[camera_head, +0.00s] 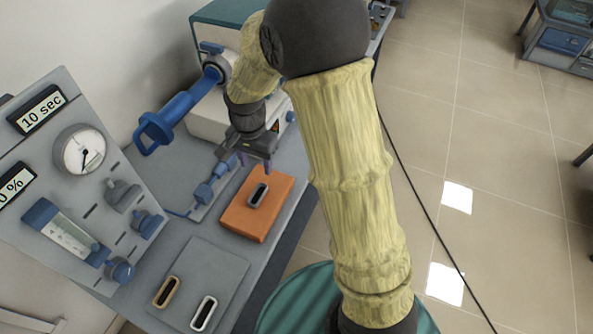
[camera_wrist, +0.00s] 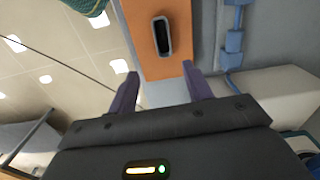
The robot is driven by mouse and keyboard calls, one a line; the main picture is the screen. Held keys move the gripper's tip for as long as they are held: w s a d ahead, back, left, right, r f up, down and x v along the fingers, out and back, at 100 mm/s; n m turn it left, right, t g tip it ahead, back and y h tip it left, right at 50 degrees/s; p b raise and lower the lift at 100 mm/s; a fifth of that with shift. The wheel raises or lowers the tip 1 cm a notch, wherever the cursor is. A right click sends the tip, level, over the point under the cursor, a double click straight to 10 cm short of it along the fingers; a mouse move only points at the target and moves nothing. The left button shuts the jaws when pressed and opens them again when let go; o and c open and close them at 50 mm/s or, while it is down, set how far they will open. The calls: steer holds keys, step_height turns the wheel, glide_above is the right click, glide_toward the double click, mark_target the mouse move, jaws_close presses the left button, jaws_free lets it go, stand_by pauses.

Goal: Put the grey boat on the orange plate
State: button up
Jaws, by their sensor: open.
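The grey boat (camera_head: 258,195), a small oblong dish with a dark inside, lies on the orange plate (camera_head: 240,222). In the wrist view the boat (camera_wrist: 162,35) rests on the orange plate (camera_wrist: 180,68), beyond my fingertips and apart from them. My gripper (camera_head: 255,160) is above the far end of the plate in the head view. In the wrist view my gripper (camera_wrist: 160,85) has its two purple fingers spread, with nothing between them.
A tan boat (camera_head: 167,291) and a white boat (camera_head: 204,313) lie on a grey mat (camera_head: 218,268) nearer the front. A control panel (camera_head: 75,190) stands at left. A furnace with a blue handle (camera_head: 165,125) stands behind.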

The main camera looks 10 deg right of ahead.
steer(key=s+d+r+n+t, duration=0.2)
steer(key=s+d+r+n, duration=0.2)
steer(key=s+d+n, duration=0.3)
steer(key=s+d, duration=0.5)
steer(key=shift+s+d+r+t, duration=0.2)
steer(key=shift+s+d+t, duration=0.05)
steer(key=shift+s+t, duration=0.05)
stand_by(0.5)
